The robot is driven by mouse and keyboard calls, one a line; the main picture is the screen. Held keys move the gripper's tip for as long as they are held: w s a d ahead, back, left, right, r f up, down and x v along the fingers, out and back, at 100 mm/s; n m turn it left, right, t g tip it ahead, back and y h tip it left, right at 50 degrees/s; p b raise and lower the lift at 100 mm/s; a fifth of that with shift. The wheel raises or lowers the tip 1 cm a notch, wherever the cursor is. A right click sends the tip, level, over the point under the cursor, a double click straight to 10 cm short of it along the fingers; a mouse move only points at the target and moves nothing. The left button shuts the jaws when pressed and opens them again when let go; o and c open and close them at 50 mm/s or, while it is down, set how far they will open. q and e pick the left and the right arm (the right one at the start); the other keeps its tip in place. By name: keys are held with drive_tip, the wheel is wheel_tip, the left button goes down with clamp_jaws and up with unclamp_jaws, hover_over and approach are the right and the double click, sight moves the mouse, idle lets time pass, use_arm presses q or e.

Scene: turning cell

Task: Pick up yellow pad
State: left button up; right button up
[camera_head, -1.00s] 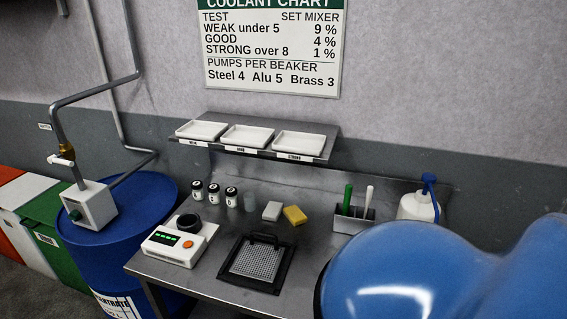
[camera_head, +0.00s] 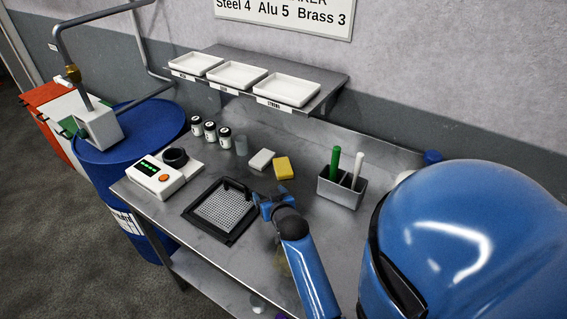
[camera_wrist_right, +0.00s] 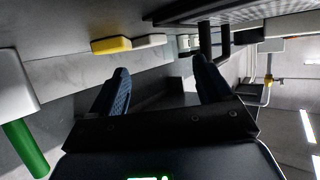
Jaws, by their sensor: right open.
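The yellow pad (camera_head: 283,168) lies on the steel bench, just right of a white pad (camera_head: 262,159). In the right wrist view the yellow pad (camera_wrist_right: 112,45) shows near the top, with the white pad beyond it. My right gripper (camera_head: 268,200) is in front of the yellow pad, near the right edge of the black grid tray. In the wrist view its two fingers (camera_wrist_right: 162,88) stand apart with nothing between them. The gripper is not touching the pad. My left gripper is not in view.
A black grid tray (camera_head: 221,214) lies left of my gripper. A grey holder (camera_head: 341,191) with green and white handled tools stands right of the pads. A shelf (camera_head: 318,97) with white trays overhangs the back.

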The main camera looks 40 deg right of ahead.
sight(282, 163)
drive_tip(key=w+d+g, duration=0.1)
drive_tip(key=d, duration=0.1)
drive_tip(key=d+f+g, duration=0.1)
drive_tip(key=g, duration=0.1)
drive_tip(key=w+d+g, duration=0.1)
drive_tip(key=d, duration=0.1)
drive_tip(key=shift+w+d+f+m+y, duration=0.3)
drive_tip(key=shift+w+d+m+y, duration=0.05)
drive_tip(key=shift+m+y, duration=0.05)
drive_tip(key=d+g, duration=0.2)
drive_tip(key=s+d+g+y, duration=0.1)
drive_tip(key=shift+d+r+m+b, duration=0.2)
drive_tip(key=shift+r+m+b, duration=0.1)
drive_tip(key=shift+b, duration=0.05)
drive_tip(key=shift+s+d+r+g+y, duration=0.15)
drive_tip(key=shift+s+g+y, duration=0.3)
drive_tip(key=shift+g, duration=0.35)
drive_tip(key=w+d, duration=0.2)
drive_tip(key=w, duration=0.1)
drive_tip(key=w+d, duration=0.1)
drive_tip(key=w, duration=0.1)
drive_tip(key=shift+w, duration=0.15)
drive_tip(key=shift+w+d, duration=0.45)
drive_tip(key=shift+w, duration=0.35)
drive_tip(key=shift+w+d, duration=0.4)
drive_tip(key=shift+w, duration=0.4)
drive_tip(key=shift+w+d, duration=0.45)
drive_tip(key=shift+w, duration=0.35)
drive_tip(key=shift+x, duration=1.5)
drive_tip(key=shift+s, duration=0.1)
